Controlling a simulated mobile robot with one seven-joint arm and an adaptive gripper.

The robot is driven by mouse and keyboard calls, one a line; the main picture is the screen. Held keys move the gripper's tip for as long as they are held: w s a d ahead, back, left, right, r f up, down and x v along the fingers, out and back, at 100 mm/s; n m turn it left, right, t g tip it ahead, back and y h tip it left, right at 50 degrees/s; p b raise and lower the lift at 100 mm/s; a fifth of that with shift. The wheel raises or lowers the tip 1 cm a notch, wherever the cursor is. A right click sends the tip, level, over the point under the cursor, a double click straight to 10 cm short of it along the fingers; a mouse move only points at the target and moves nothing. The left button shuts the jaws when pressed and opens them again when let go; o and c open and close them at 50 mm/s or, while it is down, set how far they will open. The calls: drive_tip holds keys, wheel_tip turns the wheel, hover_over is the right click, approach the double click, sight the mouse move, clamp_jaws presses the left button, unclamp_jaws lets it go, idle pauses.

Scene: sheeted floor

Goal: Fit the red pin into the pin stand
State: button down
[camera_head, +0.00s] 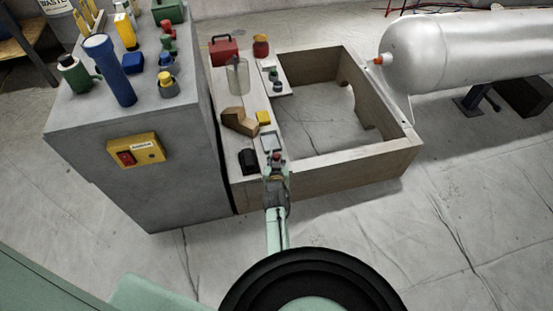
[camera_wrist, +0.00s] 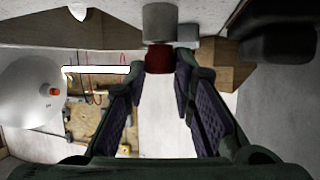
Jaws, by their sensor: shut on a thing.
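The red pin (camera_wrist: 159,58) is held between the fingertips of my gripper (camera_wrist: 160,70) in the wrist view. A grey cylindrical part (camera_wrist: 160,22) sits directly beyond the red part; I cannot tell whether it belongs to the pin. In the head view my gripper (camera_head: 275,165) is over the near end of the wooden frame's left ledge, with the small red pin (camera_head: 276,155) at its tip. A pale grey-blue block (camera_head: 270,141) lies just beyond it. I cannot tell for certain which thing is the pin stand, nor whether the pin touches it.
A brown wooden block (camera_head: 240,122), a yellow block (camera_head: 263,118), a black object (camera_head: 248,161) and a clear cylinder (camera_head: 237,76) stand on the wooden ledge. A tall grey cabinet (camera_head: 165,190) rises at left. The wooden frame (camera_head: 350,165) has an open middle.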

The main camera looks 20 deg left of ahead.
drive_tip(key=c, duration=1.3)
unclamp_jaws()
